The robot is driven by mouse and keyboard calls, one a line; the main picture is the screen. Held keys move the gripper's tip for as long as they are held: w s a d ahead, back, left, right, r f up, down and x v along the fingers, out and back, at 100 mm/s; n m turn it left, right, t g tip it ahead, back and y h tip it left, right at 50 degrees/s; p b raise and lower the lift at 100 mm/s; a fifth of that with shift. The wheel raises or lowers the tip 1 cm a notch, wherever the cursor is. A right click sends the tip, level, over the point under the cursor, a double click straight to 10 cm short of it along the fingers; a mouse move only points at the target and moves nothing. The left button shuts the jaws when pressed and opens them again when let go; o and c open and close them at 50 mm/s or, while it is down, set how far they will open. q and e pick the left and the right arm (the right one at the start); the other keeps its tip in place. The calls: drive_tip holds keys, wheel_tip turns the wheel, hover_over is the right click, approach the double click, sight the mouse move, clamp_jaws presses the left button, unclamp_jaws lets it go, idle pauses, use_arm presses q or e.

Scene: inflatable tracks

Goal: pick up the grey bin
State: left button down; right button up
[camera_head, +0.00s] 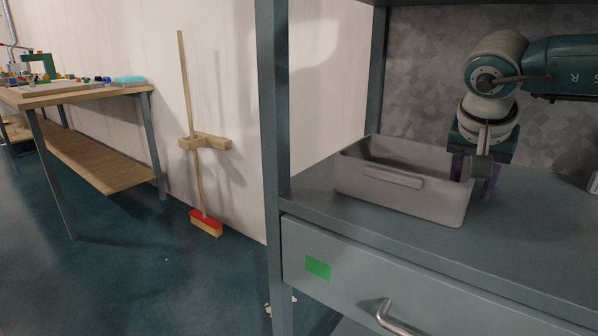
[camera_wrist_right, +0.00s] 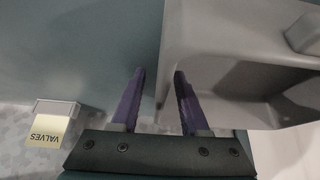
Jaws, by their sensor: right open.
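The grey bin (camera_head: 400,197) stands upright on the metal shelf, with a raised handle ledge on its front wall. My right gripper (camera_head: 474,178) points down at the bin's right end, open. One purple finger is on the inner side of the end wall and the other on the outer side. The right wrist view shows the bin's rim (camera_wrist_right: 168,50) running between the two open fingers (camera_wrist_right: 160,80). Contact between fingers and wall cannot be made out. My left gripper is not in view.
The blue-grey shelf (camera_head: 520,232) is clear in front of the bin. A shelf post (camera_head: 272,120) rises left of it, and a drawer (camera_head: 350,275) with a green patch lies below. A box labelled VALVES (camera_wrist_right: 52,125) sits nearby. A broom (camera_head: 205,222) and a workbench (camera_head: 90,92) are farther left.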

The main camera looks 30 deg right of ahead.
drive_tip(key=shift+f, duration=0.1)
clamp_jaws()
idle(1.3)
